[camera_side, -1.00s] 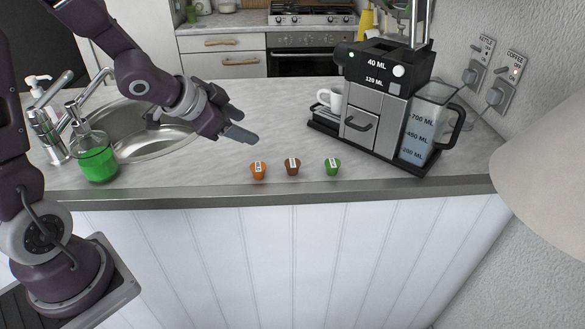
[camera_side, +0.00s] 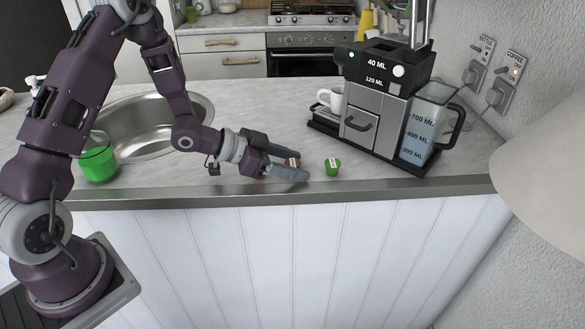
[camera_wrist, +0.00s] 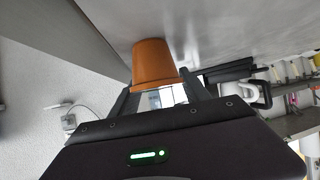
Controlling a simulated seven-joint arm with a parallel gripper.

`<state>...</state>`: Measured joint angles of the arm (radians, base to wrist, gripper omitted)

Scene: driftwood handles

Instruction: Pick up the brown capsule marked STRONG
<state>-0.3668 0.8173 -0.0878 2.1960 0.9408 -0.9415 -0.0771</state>
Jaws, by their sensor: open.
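My gripper (camera_side: 298,166) is low over the counter near its front edge, its fingers pointing right, and open. Part of an orange-brown capsule (camera_side: 292,162) shows between the fingers, about where the brown capsule stood. In the wrist view one orange-looking capsule (camera_wrist: 153,62) sits between the open fingertips, its label hidden. I cannot tell from its colour whether it is the brown or the orange one. No second capsule of these two shows clearly; my gripper covers their row. The green capsule (camera_side: 332,166) stands just right of the fingertips. The word STRONG is not readable.
A coffee machine (camera_side: 375,95) with a white cup (camera_side: 337,98) and a water jug (camera_side: 425,125) stands to the right. A green soap bottle (camera_side: 98,160) and the sink (camera_side: 150,125) are at left. The counter's front edge (camera_side: 400,187) is close.

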